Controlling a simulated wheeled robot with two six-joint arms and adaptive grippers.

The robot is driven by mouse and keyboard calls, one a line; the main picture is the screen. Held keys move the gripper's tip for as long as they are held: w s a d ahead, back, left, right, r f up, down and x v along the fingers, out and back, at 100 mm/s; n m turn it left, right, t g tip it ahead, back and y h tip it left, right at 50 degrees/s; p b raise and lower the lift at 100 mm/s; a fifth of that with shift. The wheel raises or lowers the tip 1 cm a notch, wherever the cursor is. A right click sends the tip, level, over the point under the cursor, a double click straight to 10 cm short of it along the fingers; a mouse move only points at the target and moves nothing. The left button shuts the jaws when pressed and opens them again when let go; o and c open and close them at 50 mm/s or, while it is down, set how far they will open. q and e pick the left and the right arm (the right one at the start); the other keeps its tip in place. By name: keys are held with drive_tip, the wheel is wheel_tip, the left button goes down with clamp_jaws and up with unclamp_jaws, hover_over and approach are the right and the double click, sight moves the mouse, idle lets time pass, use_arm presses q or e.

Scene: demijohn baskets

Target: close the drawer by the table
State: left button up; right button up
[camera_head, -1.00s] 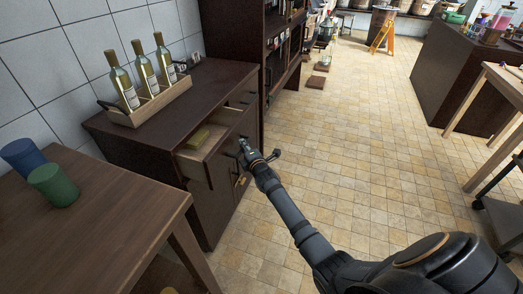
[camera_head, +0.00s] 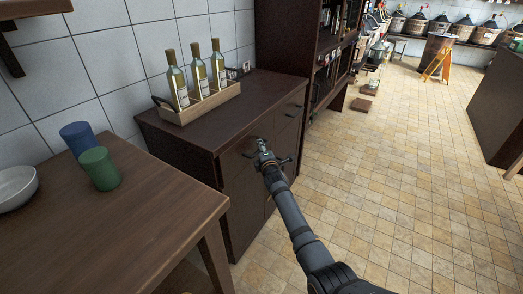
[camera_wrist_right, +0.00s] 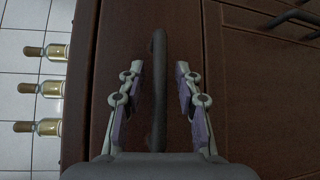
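The drawer (camera_head: 234,163) is in the dark brown cabinet (camera_head: 205,137) beside the wooden table (camera_head: 110,225). Its front looks flush with the cabinet face, and no inside of it shows. In the right wrist view the drawer front (camera_wrist_right: 124,40) fills the middle, with its dark bar handle (camera_wrist_right: 159,95) running up the picture. My right gripper (camera_head: 262,149) is at the drawer front. In the wrist view its fingers (camera_wrist_right: 160,72) are apart, one on each side of the handle, with gaps to it. My left gripper is not in view.
A wooden tray (camera_head: 201,106) with three bottles stands on the cabinet top. A blue cup (camera_head: 76,137), a green cup (camera_head: 100,168) and a bowl (camera_head: 15,186) are on the table. A tall shelf (camera_head: 290,45) stands beyond the cabinet. The tiled floor (camera_head: 400,170) to the right is clear.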

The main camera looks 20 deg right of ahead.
drive_tip(key=s+a+r, duration=0.1)
drive_tip(key=s, duration=1)
drive_tip(key=shift+s+r, duration=0.3)
drive_tip(key=shift+s, duration=0.1)
drive_tip(key=shift+a+f, duration=0.1)
